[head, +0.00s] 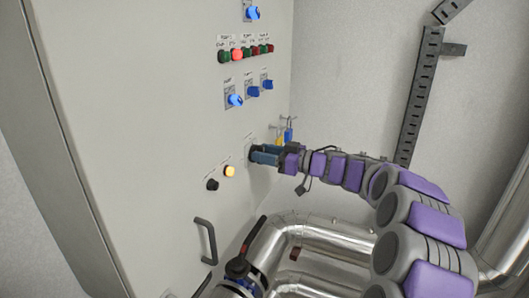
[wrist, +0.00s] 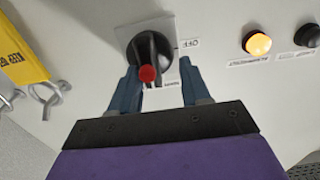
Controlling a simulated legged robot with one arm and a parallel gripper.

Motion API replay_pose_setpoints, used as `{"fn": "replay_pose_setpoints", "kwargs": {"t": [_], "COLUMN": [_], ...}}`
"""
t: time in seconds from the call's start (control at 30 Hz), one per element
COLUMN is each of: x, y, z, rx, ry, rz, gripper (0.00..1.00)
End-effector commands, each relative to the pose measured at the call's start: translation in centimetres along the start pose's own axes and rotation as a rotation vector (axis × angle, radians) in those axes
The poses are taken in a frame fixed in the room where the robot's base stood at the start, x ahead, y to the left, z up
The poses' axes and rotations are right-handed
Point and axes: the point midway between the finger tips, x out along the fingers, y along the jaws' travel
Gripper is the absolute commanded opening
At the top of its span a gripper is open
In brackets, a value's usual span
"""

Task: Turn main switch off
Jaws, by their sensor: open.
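The main switch (wrist: 149,58) is a black rotary knob with a red end on a pale square plate, in the upper middle of the wrist view. A label beside its plate seems to read OFF. My gripper (wrist: 158,75) is open, with one blue finger on each side of the knob's lower part. I cannot tell whether the fingers touch it. In the head view my gripper (head: 252,156) is at the cabinet's front, near its right edge, and hides the switch.
The cabinet (head: 140,110) carries blue selector knobs (head: 253,91), a row of red and green buttons (head: 237,55), a lit yellow lamp (head: 229,171), a black button (head: 212,184) and a handle (head: 206,240). A yellow padlock (wrist: 20,50) hangs nearby. Silver pipes (head: 330,238) run below my arm.

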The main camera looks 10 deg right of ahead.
Motion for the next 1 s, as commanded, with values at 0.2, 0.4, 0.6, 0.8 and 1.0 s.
{"fn": "replay_pose_setpoints", "kwargs": {"t": [0.2, 0.4, 0.6, 0.8, 1.0], "x": [0.3, 0.6, 1.0, 0.9, 0.6], "y": [0.8, 0.5, 0.1, 0.2, 0.5], "z": [0.0, 0.0, 0.0, 0.0, 0.1], "rx": [0.002, 0.001, 0.000, 0.001, 0.002], "ry": [0.007, 0.005, 0.001, 0.002, 0.003], "rz": [0.002, 0.003, 0.001, 0.001, 0.001], "gripper": [0.47, 0.47, 0.33, 0.14, 0.00]}}
